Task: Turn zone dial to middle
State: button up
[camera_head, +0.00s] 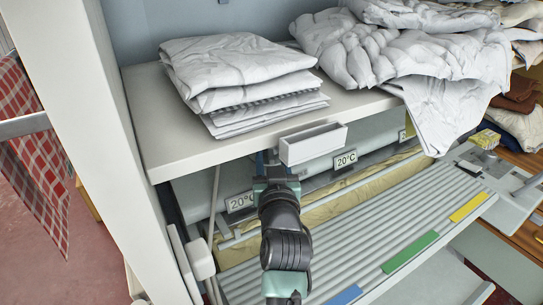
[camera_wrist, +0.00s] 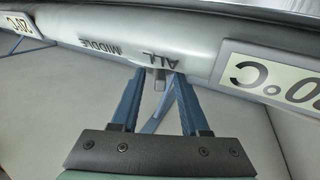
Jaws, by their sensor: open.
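In the wrist view the zone lettering "ALL" and "MIDDLE" (camera_wrist: 102,41) shows upside down on a pale rounded panel (camera_wrist: 195,32). A small grey piece (camera_wrist: 159,79), perhaps the zone dial's knob or pointer, sits below the "ALL" lettering. My gripper (camera_wrist: 158,75) is open, with one blue finger on each side of that piece; I cannot tell whether they touch it. In the head view my gripper (camera_head: 271,162) reaches under the shelf edge, its tips partly hidden by a white box. The dial cannot be made out there.
The white shelf (camera_head: 165,137) with folded linen (camera_head: 235,70) overhangs my gripper, and a white box (camera_head: 313,143) juts from its edge. "20°C" displays (camera_head: 345,160) flank the gripper. Below lies the slatted ironer bed (camera_head: 350,240) with blue, green and yellow strips.

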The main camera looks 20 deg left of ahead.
aim_at(276, 148)
jog(key=shift+r, duration=0.1)
grip_shut()
